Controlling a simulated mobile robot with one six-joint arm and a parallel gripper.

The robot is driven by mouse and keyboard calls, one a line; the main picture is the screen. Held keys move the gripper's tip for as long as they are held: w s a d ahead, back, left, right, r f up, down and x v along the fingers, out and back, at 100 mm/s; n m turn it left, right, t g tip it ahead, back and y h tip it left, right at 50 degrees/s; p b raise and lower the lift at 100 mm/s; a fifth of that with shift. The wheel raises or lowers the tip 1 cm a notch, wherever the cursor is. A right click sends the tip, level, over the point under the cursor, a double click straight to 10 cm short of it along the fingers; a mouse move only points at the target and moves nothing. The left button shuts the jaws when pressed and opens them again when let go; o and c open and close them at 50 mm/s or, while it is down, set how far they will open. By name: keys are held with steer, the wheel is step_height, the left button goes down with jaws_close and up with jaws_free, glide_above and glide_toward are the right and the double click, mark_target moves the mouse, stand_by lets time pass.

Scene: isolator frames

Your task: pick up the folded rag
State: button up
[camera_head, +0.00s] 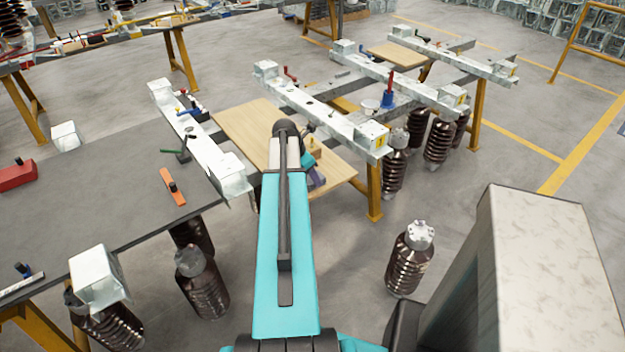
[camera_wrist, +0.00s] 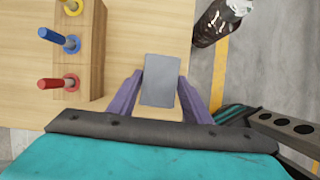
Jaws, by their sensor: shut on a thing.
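The folded rag (camera_wrist: 161,80) is a small flat grey rectangle in the wrist view. It sits between the two purple fingers of my gripper (camera_wrist: 160,86), which are shut on its left and right sides. Pale wood lies below it; I cannot tell whether the rag touches the wood. In the head view my gripper (camera_head: 316,178) shows only in part beyond my arm, over the right part of the wooden board (camera_head: 245,125). The rag is hidden there.
A wooden block (camera_wrist: 90,45) with red, blue and yellow pegs stands left of the rag. A brown insulator (camera_wrist: 215,22) stands past the board's right edge. White metal beams (camera_head: 325,120) flank the board. A grey-topped table (camera_head: 100,185) is at left.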

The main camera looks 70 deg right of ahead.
steer(key=shift+r, duration=0.1)
steer(key=shift+r+b, duration=0.55)
steer(key=shift+r, duration=1.15)
steer(key=a+b, duration=0.3)
steer(key=a, duration=1)
steer(key=shift+s+a+r, duration=0.15)
steer(key=shift+s+r, duration=0.3)
steer(key=b, duration=0.3)
steer(key=shift+w, duration=0.1)
steer(key=b, duration=0.6)
steer(key=shift+a, duration=0.25)
steer(key=a+b, duration=0.1)
steer(key=b, duration=0.4)
steer(key=a+b, duration=0.1)
steer(key=b, duration=0.2)
steer(key=shift+r+b, duration=0.15)
steer(key=shift+b, duration=0.15)
steer(key=shift+s+a+r, duration=0.1)
steer(key=shift+s, duration=0.1)
